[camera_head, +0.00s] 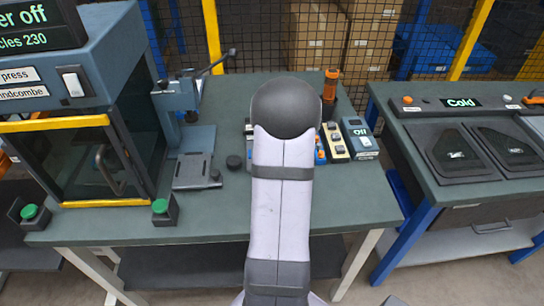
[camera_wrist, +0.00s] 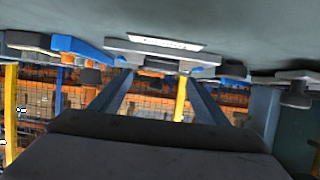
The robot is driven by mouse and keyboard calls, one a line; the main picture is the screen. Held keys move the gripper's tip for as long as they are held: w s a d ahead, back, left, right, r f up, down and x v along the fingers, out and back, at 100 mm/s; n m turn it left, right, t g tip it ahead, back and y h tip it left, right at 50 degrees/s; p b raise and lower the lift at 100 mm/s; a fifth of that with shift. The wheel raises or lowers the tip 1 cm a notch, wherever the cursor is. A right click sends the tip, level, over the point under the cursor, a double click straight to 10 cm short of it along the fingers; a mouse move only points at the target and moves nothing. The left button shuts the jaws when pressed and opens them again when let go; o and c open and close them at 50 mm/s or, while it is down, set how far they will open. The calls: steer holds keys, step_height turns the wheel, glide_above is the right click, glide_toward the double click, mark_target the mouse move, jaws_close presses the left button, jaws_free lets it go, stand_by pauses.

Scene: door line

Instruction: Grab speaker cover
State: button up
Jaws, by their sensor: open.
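I cannot identify a speaker cover for certain. Two dark, roughly triangular panels, the left panel (camera_head: 458,152) and the right panel (camera_head: 508,148), lie flat in the right-hand station and could be covers. My gripper (camera_wrist: 157,82) shows in the wrist view as two grey fingers spread apart, with nothing seen held between them. The wrist picture appears upside down, with the bench surface (camera_wrist: 240,25) along the top. In the head view my arm hides the gripper and part of the middle bench.
A blue-grey press (camera_head: 85,100) with yellow edges stands at left. A small lever press (camera_head: 190,140) is beside it. A control box (camera_head: 360,138) reading "Off" sits right of my arm. A gap separates the middle bench (camera_head: 350,200) from the right station. Mesh fencing (camera_head: 270,45) stands behind.

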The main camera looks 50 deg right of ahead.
steer(key=shift+w+d+p, duration=0.3)
steer(key=shift+d, duration=0.05)
steer(key=shift+p+x, duration=0.7)
steer(key=shift+x, duration=1.5)
steer(key=shift+c, duration=0.6)
steer(key=c, duration=1.1)
